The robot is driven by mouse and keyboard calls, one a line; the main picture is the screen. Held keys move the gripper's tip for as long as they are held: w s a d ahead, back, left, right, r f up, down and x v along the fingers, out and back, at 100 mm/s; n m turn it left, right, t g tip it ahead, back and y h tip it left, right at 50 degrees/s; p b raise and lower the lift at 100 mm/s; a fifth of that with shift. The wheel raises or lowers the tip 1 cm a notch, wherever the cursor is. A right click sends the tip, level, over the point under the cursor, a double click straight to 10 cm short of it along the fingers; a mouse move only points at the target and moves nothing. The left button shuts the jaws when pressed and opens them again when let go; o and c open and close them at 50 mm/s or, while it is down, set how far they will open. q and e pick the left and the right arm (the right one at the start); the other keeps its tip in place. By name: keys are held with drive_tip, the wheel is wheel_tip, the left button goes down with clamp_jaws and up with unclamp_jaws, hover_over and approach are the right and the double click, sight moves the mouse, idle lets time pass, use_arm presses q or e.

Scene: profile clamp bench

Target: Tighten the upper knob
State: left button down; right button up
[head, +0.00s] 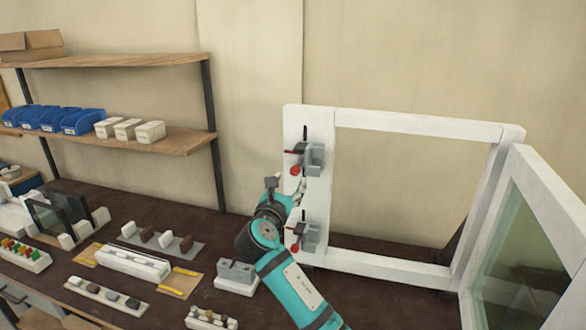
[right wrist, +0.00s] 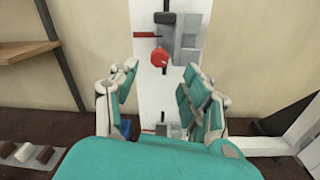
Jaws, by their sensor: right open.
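The upper red knob (head: 295,170) sits on the upper grey clamp (head: 314,160) on the left post of the white profile frame (head: 415,122). In the right wrist view the upper knob (right wrist: 158,58) shows just beyond and between the fingertips. My right gripper (head: 298,193) is open and empty, just below the upper knob in the head view; its spread fingers also show in the right wrist view (right wrist: 162,73). I see no contact with the knob. A lower red knob (head: 295,248) sits on the lower clamp (head: 309,236). My left gripper is not in view.
A hinged glass panel (head: 525,255) stands at the right. The dark bench (head: 85,200) at the left holds several trays, blocks and parts. Wooden shelves (head: 150,142) with blue bins (head: 82,121) stand behind. The frame's opening is clear.

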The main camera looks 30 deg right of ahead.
sight(294, 172)
drive_tip(key=p+x, duration=0.1)
drive_tip(key=x, duration=0.4)
drive_tip(key=shift+w+d, duration=0.2)
drive_tip(key=shift+w, duration=0.05)
clamp_jaws()
